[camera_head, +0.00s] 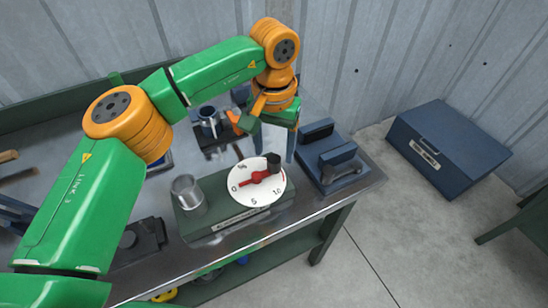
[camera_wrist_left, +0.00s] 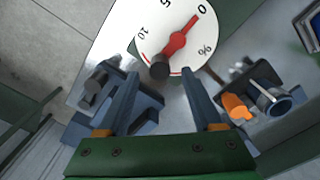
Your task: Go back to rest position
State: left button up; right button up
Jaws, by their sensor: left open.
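My left arm comes in from the left over the workbench. My left gripper (camera_head: 270,145) hangs above the bench behind the white dial (camera_head: 257,187), with its jaws apart. My right gripper does not show.
The dial sits on a green box with a metal cup (camera_head: 188,194). A blue fixture (camera_head: 330,160) stands at the bench's right. A dark mug (camera_head: 209,122) is behind the dial. A blue case (camera_head: 448,148) lies on the floor. The floor before it is clear.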

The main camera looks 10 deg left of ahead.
pick_arm(q)
notch_tip(320, 180, up, 4)
jog(key=shift+s+d+f, duration=0.1)
jog(key=shift+f, duration=0.05)
